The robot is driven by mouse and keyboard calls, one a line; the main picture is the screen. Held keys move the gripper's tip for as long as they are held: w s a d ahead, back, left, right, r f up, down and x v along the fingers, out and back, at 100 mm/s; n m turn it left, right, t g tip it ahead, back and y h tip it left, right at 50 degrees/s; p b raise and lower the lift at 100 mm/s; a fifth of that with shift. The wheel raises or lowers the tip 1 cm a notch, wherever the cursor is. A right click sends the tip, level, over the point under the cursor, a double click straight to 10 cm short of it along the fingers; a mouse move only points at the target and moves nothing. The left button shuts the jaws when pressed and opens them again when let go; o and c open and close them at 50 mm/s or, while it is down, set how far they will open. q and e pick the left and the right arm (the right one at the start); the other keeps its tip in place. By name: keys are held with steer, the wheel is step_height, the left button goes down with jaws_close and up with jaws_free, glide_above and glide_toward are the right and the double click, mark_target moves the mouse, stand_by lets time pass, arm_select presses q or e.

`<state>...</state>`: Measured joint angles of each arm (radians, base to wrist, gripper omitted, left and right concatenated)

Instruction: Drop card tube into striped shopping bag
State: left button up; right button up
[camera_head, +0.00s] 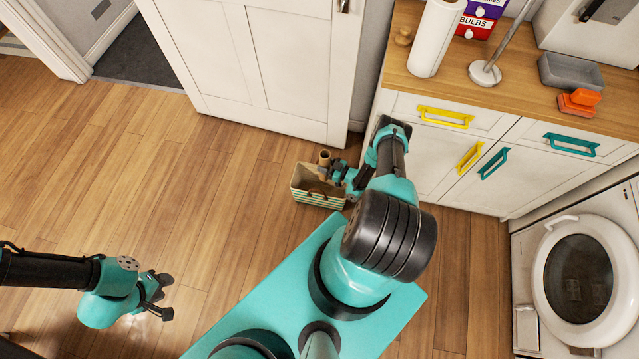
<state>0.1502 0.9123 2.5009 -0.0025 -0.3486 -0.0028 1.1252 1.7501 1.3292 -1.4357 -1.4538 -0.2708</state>
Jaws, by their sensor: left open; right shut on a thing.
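The striped shopping bag (305,193) stands on the wooden floor near the middle, in front of the white door, with its open top facing up and a dark handle at its front. The brown card tube (325,158) is upright at the bag's back right, over its opening. My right gripper (331,172) is shut on the tube at the bag's right side. The tube's lower end is hidden, so I cannot tell how far into the bag it reaches. My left gripper (166,297) is open and empty, low over the floor at the lower left.
A counter (445,85) with drawers stands right of the bag, holding a paper roll (435,38), a metal stand, a grey tray (571,71) and an orange item (578,101). A white dryer (580,280) is at the lower right. The floor left of the bag is clear.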

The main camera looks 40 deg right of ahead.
steer(key=shift+f, duration=0.7)
steer(key=o, duration=1)
steer(key=v, duration=1.7)
steer(key=shift+s+d, duration=0.1)
steer(key=shift+s, duration=0.05)
